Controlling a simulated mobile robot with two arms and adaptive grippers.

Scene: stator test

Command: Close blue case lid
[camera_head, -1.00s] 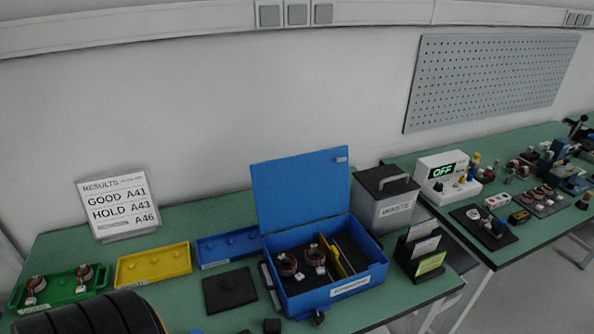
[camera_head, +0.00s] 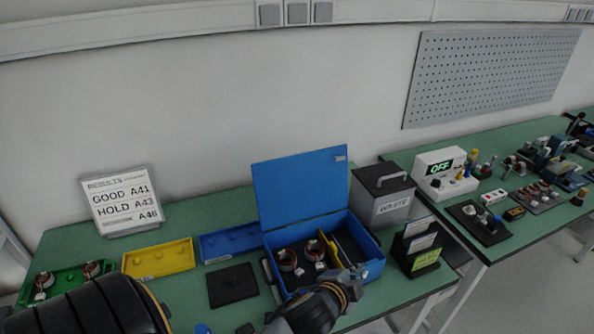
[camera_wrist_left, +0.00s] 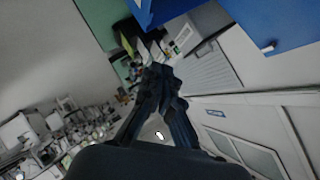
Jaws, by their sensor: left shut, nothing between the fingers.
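The blue case (camera_head: 365,270) stands on the green table. Its lid (camera_head: 300,188) is open and stands up at the back, leaning slightly. In the left wrist view the closed fingers (camera_wrist_left: 162,80) point toward the table edge, and blue surfaces (camera_wrist_left: 275,22) show at the upper right. My right gripper is not in view.
A grey waste bin (camera_head: 383,195) and a black card holder (camera_head: 418,250) stand right of the case. Blue, yellow (camera_head: 158,260) and green trays lie to the left, with a black pad (camera_head: 232,285). A results sign (camera_head: 121,202) stands behind.

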